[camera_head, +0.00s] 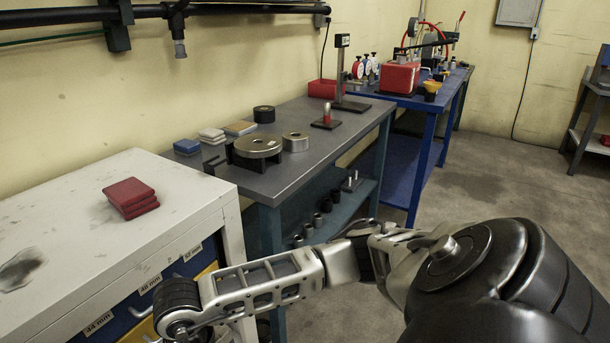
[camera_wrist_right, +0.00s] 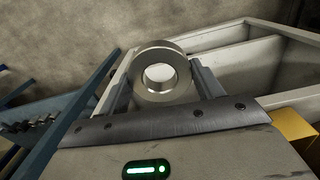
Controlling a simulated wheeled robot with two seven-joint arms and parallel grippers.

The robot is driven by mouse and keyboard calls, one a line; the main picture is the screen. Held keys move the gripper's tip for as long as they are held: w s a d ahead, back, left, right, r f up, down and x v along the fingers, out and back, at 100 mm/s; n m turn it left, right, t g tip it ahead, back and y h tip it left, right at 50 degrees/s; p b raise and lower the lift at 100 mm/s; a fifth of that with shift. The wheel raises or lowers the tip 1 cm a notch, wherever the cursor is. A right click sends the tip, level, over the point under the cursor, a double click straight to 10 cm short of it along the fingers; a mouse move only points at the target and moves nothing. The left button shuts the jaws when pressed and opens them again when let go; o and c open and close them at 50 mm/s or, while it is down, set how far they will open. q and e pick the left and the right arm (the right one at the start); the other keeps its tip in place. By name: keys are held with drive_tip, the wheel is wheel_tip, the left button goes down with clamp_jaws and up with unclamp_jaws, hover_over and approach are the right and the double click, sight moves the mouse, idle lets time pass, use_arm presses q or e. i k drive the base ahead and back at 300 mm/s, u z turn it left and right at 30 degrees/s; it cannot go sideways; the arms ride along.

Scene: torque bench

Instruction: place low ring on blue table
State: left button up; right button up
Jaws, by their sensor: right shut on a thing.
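In the right wrist view a steel ring (camera_wrist_right: 183,76) with a round central hole sits between the two fingers of my right gripper (camera_wrist_right: 160,73), which is shut on it. In the head view my right arm reaches in from the right, and its gripper and the held ring are out of sight. The blue table (camera_head: 440,103) stands at the back right, beyond the grey bench (camera_head: 330,155), and is crowded on top. A steel ring (camera_head: 295,141) lies on the grey bench beside a larger steel disc (camera_head: 258,146) on a black support. My left gripper is not in view.
A red box (camera_head: 399,77) and a yellow-topped item (camera_head: 432,86) stand on the blue table. A black stand (camera_head: 342,75) rises from the grey bench. Red plates (camera_head: 130,197) lie on the white cabinet (camera_head: 60,238). Open floor (camera_head: 480,185) lies right of the benches.

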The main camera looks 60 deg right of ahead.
sight(315, 135)
drive_tip(key=k, duration=0.45)
drive_tip(key=z, duration=2.6)
drive_tip(key=i, duration=2.75)
drive_tip(key=u, duration=2.1)
